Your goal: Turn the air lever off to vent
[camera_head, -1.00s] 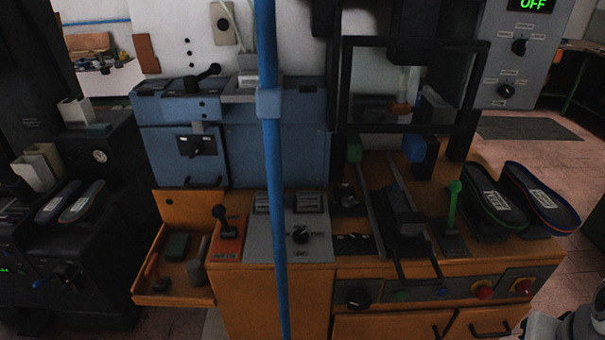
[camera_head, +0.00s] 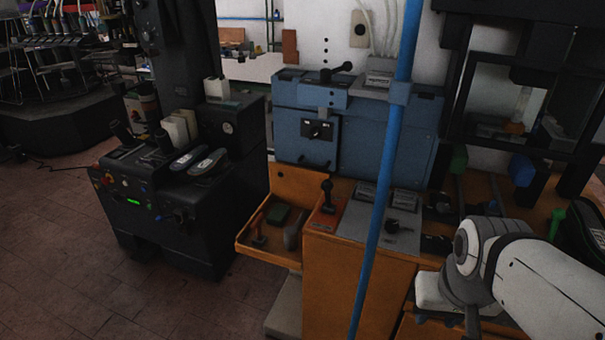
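A black-knobbed lever (camera_head: 326,192) stands upright on an orange plate (camera_head: 323,221) at the left end of the orange bench top; its label is unreadable. Another black lever (camera_head: 338,71) lies sideways on top of the blue cabinet. A green lever (camera_head: 557,221) stands at the right, partly hidden. I cannot tell from labels which is the air lever. My white arm reaches in from the right, over the bench front. My gripper (camera_head: 442,296) is low at the arm's end, to the right of the orange plate and apart from it; its fingers are unclear.
A blue vertical pole (camera_head: 385,190) crosses the view right of the orange plate. An open wooden tray (camera_head: 262,251) with tools juts out left of the bench. A black machine (camera_head: 190,225) with shoe soles stands further left. The floor between is clear.

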